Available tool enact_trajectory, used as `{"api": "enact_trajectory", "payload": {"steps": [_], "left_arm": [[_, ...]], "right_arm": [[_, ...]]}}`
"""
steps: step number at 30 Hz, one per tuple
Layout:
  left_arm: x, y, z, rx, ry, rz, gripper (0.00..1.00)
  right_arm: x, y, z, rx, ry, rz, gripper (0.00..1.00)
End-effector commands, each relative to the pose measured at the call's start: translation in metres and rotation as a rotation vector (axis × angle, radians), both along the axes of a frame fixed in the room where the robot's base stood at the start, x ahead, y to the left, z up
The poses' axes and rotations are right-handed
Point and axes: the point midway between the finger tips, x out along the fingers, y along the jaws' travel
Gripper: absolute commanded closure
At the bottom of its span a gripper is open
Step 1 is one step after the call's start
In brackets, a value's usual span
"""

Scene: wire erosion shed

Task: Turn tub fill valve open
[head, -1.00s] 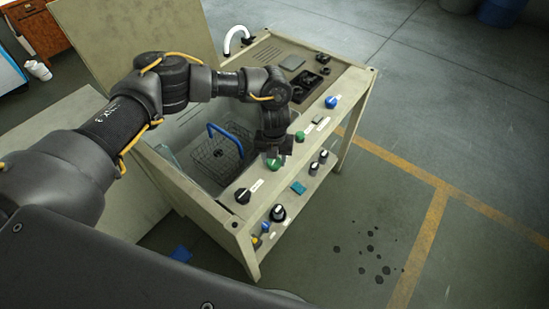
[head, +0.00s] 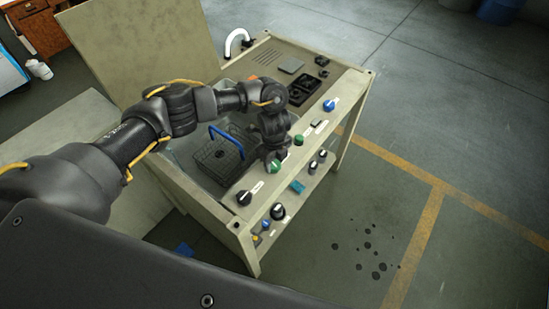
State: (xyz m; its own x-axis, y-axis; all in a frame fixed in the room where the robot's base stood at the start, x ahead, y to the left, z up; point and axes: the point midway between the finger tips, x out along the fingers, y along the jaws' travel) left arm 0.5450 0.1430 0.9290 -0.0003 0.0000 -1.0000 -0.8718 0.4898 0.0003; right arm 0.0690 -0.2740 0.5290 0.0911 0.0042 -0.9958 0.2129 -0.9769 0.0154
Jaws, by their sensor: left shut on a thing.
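A pale beige machine cabinet (head: 220,213) has a row of coloured knobs along its front ledge. My left arm reaches over the tub from the left. My left gripper (head: 273,161) points down at a green knob (head: 276,168) on the ledge and is shut on it; the gripper hides part of the knob. A second green knob (head: 299,140), a blue knob (head: 330,105) and a black knob (head: 244,197) stand along the same ledge. The labels are too small to read, so I cannot tell which knob is the tub fill valve. My right gripper is out of view.
A wire basket (head: 219,158) with a blue handle (head: 226,133) sits in the open tub behind the ledge. More black knobs (head: 277,211) sit on a lower front panel. A white curved spout (head: 238,38) rises at the back. The floor to the right is clear, with dark spots.

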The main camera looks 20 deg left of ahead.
Motion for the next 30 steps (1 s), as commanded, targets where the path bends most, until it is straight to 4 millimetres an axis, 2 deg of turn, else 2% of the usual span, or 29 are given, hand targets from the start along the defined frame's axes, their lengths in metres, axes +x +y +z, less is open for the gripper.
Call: {"api": "enact_trajectory", "payload": {"steps": [3, 12, 30], "left_arm": [[0.000, 0.001, 0.003, 0.001, 0.001, 0.091, 0.80], [0.000, 0.001, 0.002, 0.002, 0.000, 0.247, 0.80], [0.001, 0.001, 0.000, 0.002, -0.001, 0.309, 0.80]], "right_arm": [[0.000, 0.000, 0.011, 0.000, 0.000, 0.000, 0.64], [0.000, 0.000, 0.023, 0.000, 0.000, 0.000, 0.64], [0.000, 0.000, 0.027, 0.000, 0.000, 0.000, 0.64]]}}
